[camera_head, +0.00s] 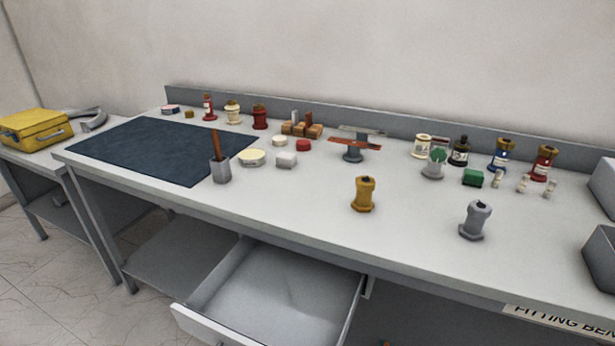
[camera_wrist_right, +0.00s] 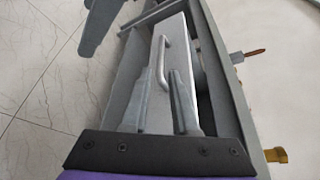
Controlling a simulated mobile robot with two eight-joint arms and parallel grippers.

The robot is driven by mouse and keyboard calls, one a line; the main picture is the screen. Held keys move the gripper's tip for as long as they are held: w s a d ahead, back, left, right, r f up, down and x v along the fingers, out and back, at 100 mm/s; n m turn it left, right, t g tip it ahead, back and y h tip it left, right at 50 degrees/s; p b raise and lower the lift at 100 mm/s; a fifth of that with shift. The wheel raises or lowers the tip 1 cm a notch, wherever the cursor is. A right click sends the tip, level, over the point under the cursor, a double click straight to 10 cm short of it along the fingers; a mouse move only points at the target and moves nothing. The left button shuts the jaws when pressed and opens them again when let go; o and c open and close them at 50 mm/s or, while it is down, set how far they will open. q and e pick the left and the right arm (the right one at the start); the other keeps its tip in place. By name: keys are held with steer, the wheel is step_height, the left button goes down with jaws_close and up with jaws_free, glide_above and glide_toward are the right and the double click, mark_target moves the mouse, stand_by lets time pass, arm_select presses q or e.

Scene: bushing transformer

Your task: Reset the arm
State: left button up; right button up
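My right gripper (camera_wrist_right: 163,76) shows only in the right wrist view. Its two grey fingers are apart with nothing clearly held between them. The grey handle (camera_wrist_right: 159,60) of a drawer front shows just past and between the fingertips; I cannot tell how close it is. In the head view the white drawer (camera_head: 275,299) under the bench is pulled out and looks empty. Neither arm shows in the head view, and my left gripper is not seen in either view.
A yellow case (camera_head: 38,131) sits on the left side table.

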steer(key=s+d+f+n+g+h, duration=0.3)
steer(key=d+n+h, duration=0.35)
steer(key=d, duration=0.65)
steer(key=s+d+f+n+g+h, duration=0.2)
steer(key=d+n+h, duration=0.5)
steer(key=d, duration=0.6)
arm_select(q)
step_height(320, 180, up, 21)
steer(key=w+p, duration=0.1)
steer(key=p, duration=1.7)
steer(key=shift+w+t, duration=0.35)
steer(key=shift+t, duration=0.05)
arm_select(e)
step_height(320, 180, up, 20)
steer(key=w+y, duration=0.1)
steer(key=shift+w+r+t, duration=0.25)
steer(key=shift+w+t, duration=0.05)
steer(key=shift+t, duration=0.1)
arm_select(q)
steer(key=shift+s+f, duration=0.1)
arm_select(e)
steer(key=shift+s+n+y, duration=0.1)
steer(key=shift+n+y, duration=0.15)
